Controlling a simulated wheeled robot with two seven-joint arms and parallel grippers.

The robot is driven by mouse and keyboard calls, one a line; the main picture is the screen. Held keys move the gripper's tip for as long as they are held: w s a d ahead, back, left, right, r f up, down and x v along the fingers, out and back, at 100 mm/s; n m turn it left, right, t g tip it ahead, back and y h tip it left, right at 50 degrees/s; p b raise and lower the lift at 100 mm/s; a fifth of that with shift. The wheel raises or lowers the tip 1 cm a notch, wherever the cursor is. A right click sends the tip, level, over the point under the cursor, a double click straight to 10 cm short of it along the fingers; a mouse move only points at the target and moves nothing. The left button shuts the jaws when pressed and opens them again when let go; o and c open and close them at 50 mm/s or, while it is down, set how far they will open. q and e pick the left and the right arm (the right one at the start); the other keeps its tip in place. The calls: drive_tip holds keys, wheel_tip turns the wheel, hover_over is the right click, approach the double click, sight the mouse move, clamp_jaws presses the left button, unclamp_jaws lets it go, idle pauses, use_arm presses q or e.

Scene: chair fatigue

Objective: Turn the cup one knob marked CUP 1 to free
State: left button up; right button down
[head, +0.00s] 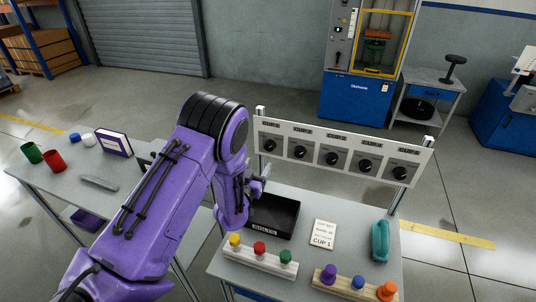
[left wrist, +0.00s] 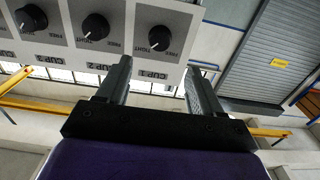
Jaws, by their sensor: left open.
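A white panel (head: 340,154) carries a row of black knobs. The CUP 1 knob (left wrist: 159,38) is at the right in the left wrist view, where the panel appears upside down; it is the leftmost knob (head: 268,145) in the head view. Its white mark points lower left in the wrist view, seemingly towards TIGHT. My left gripper (left wrist: 158,67) is open and empty, with its fingers pointing at the panel and the CUP 1 label between them. The fingers appear apart from the knob. In the head view the left gripper (head: 260,184) is below the panel's left end. My right gripper is out of view.
A post (head: 260,112) stands at the panel's left end. A side table (head: 70,185) holds cups.

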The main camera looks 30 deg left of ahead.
sight(268, 147)
use_arm(q)
drive_tip(key=p+x, duration=0.2)
drive_tip(key=x, duration=0.7)
drive_tip(key=shift+w+a+r, duration=0.1)
drive_tip(key=shift+w+r, duration=0.05)
drive_tip(key=shift+w, duration=0.35)
drive_tip(key=shift+c, duration=0.3)
drive_tip(key=c, duration=1)
